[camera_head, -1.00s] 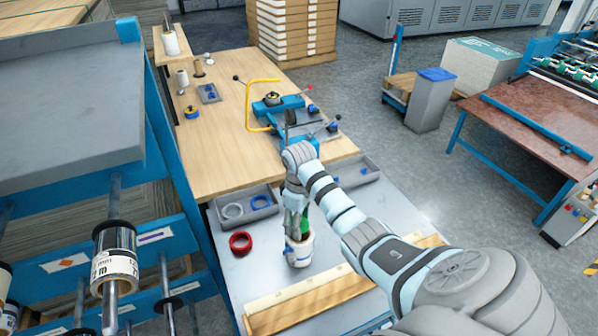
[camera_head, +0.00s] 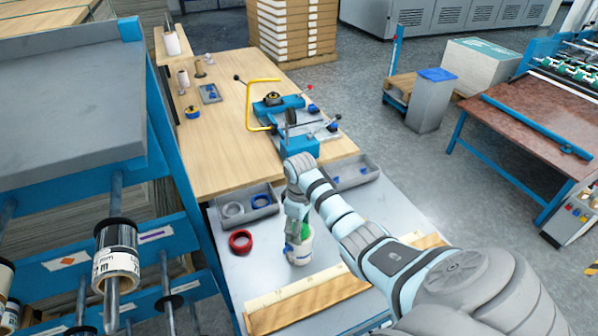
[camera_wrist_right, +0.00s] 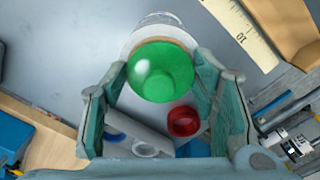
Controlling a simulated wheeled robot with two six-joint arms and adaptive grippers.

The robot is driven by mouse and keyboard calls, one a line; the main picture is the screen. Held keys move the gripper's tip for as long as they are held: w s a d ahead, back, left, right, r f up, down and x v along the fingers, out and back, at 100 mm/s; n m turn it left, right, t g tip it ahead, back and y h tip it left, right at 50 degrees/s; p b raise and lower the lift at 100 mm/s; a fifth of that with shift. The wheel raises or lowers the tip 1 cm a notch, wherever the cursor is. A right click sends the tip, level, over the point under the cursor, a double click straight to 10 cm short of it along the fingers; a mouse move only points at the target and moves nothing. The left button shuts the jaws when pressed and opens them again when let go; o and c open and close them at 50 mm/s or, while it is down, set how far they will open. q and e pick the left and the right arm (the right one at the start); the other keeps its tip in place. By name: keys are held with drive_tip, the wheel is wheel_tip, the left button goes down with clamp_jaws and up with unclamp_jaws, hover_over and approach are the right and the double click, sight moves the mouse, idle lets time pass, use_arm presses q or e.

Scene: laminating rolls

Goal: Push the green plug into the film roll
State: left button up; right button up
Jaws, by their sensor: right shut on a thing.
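The film roll (camera_head: 300,255) is a white cylinder standing upright on the grey work surface. My right gripper (camera_head: 297,228) points down at its top. The green plug (camera_head: 305,229) is partly hidden by the fingers in the head view. In the right wrist view the green plug (camera_wrist_right: 160,72) is a round, shiny piece between the two fingers of my right gripper (camera_wrist_right: 162,82), which is shut on it. The pale end of the film roll (camera_wrist_right: 133,42) shows behind the plug. How deep the plug sits in the roll cannot be told. My left gripper is not in view.
A red ring (camera_head: 241,241) lies left of the roll. A grey tray (camera_head: 232,221) with rings is behind it, and another grey tray (camera_head: 372,172) is to the right. A wooden strip with a scale (camera_head: 310,302) lies in front. A blue device (camera_head: 285,106) stands farther back.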

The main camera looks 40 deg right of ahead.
drive_tip(key=shift+s+a+f, duration=0.1)
drive_tip(key=shift+s+f, duration=0.2)
drive_tip(key=o, duration=1)
drive_tip(key=shift+o, duration=0.7)
drive_tip(key=shift+w, duration=0.15)
drive_tip(key=shift+w+d+f, duration=0.1)
drive_tip(key=shift+w+d, duration=0.05)
drive_tip(key=shift+d, duration=0.1)
wheel_tip(320, 180, up, 8)
drive_tip(key=shift+f, duration=0.15)
drive_tip(key=shift+a, duration=0.15)
